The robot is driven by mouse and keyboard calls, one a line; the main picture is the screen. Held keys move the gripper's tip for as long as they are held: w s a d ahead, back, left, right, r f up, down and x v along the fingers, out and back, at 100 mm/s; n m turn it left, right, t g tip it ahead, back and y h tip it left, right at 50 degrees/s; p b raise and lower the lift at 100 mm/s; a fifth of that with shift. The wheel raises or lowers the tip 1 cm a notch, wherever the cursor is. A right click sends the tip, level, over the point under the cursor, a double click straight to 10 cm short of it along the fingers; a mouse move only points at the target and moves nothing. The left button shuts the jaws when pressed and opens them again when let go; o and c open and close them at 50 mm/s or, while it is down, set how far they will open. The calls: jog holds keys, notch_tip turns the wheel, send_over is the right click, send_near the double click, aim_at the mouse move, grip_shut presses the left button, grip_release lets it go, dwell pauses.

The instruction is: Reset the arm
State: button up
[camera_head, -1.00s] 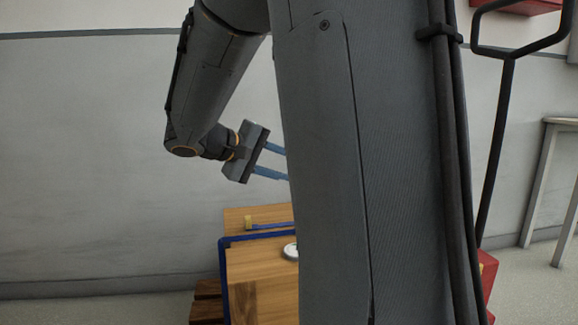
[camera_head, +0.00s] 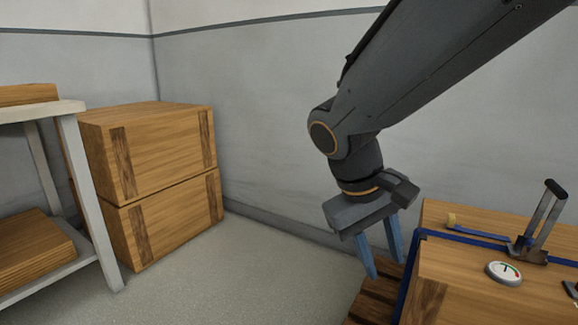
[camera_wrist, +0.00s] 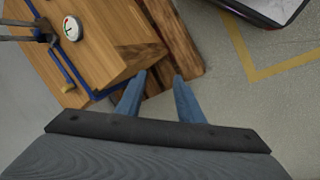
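My gripper (camera_head: 384,262) hangs from my bent arm in the head view, left of a wooden crate (camera_head: 455,285) and above the edge of a pallet. Its two blue fingers point down and stand apart, with nothing between them. In the wrist view the fingers of my gripper (camera_wrist: 161,82) are spread, with the pallet (camera_wrist: 172,40) below them and the crate (camera_wrist: 110,35) to the upper left.
The crate carries a blue strap (camera_head: 480,236), a metal ratchet lever (camera_head: 540,222) and a round gauge (camera_head: 504,272). Two stacked wooden boxes (camera_head: 160,150) stand in the back corner beside a shelf (camera_head: 88,200). The floor between (camera_head: 250,275) is clear.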

jog(key=s+a+n+g+y+p, duration=0.1)
jog(key=s+a+n+y+p, duration=0.35)
jog(key=s+a, duration=1.2)
jog(key=d+r+m+p, duration=0.2)
jog(key=d+r+p, duration=0.4)
jog(key=r+p, duration=0.3)
jog(key=w+d+r+m+p, duration=0.1)
jog(key=d+r+m+p, duration=0.2)
jog(key=d+r+p, duration=0.4)
jog(key=d+r+m+p, duration=0.3)
jog(key=d+r+p, duration=0.3)
jog(key=r+p, duration=0.5)
jog(key=p, duration=0.8)
jog(key=shift+w+d+r, duration=0.15)
jog(key=shift+w+r, duration=0.05)
jog(key=shift+w, duration=0.15)
